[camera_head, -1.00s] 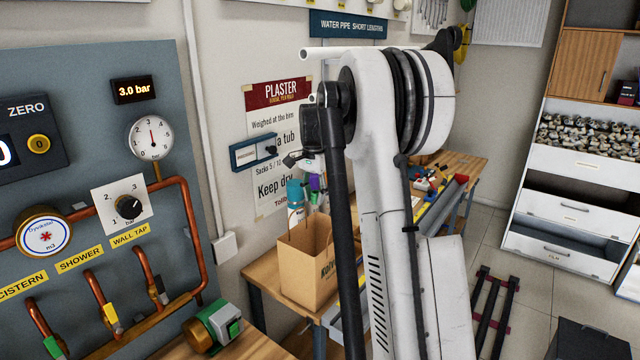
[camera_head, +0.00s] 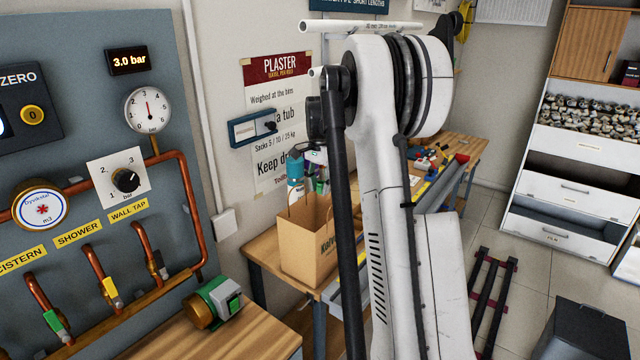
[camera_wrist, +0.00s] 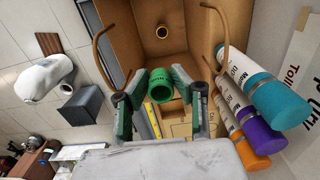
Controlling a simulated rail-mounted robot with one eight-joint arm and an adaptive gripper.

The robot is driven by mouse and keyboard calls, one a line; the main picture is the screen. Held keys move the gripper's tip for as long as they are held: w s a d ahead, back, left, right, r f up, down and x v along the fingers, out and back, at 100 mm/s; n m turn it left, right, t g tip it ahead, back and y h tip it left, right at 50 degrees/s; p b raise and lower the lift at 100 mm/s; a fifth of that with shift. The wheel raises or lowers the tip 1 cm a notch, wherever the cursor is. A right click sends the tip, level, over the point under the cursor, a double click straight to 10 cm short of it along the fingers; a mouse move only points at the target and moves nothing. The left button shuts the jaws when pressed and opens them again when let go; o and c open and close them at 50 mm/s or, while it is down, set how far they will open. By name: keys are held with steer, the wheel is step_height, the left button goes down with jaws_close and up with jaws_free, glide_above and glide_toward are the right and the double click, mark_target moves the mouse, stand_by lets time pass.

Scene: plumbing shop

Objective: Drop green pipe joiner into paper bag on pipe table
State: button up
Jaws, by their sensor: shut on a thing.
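The green pipe joiner (camera_wrist: 160,88), a short ring-like tube with raised lettering, is held between the two fingertips of my gripper (camera_wrist: 164,90) in the wrist view. My gripper is shut on it. The open brown paper bag (camera_wrist: 125,35) lies beyond the joiner in that view, with its two handles on either side. In the head view the bag (camera_head: 305,250) stands upright on the wooden pipe table (camera_head: 262,254). There my arm covers part of the bag's right side, and I cannot make out the joiner.
A small brass ring-like piece (camera_wrist: 162,31) shows inside the bag. Teal, purple and orange tubes (camera_wrist: 262,98) stand close beside the bag, near my right finger. The gauge board (camera_head: 90,140) is at left. A green-and-grey device (camera_head: 218,300) sits on the nearer worktop.

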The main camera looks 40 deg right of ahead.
steer(key=o, duration=0.8)
steer(key=shift+o, duration=0.2)
steer(key=shift+r, duration=0.15)
step_height(320, 180, up, 12)
stand_by(0.3)
